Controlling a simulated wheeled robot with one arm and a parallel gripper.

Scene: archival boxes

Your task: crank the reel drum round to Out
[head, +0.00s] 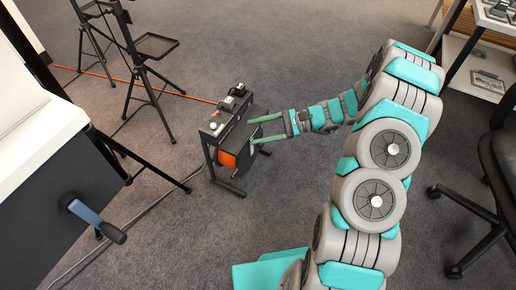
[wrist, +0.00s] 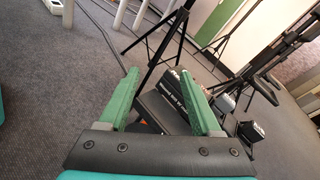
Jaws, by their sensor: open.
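The reel drum (head: 229,160) is orange and sits in a small black stand on the carpet, partly hidden by the stand's plates. The stand's top panel (head: 225,128) carries a white knob and dark blocks; its lettering is too small to read. My gripper (head: 253,132) is open, with its green fingers reaching toward the stand's right side. In the wrist view, the open fingers (wrist: 158,74) have the black stand (wrist: 160,112) behind and between them. I see nothing held. I cannot make out the drum's crank handle clearly or tell whether a finger touches the stand.
A black box with a blue-armed crank (head: 88,215) stands at the left front. Thin black tripod stands (head: 150,85) are at the upper left, near an orange cable (head: 180,92). A chair (head: 470,205) and shelf are at right. Carpet around the reel stand is mostly clear.

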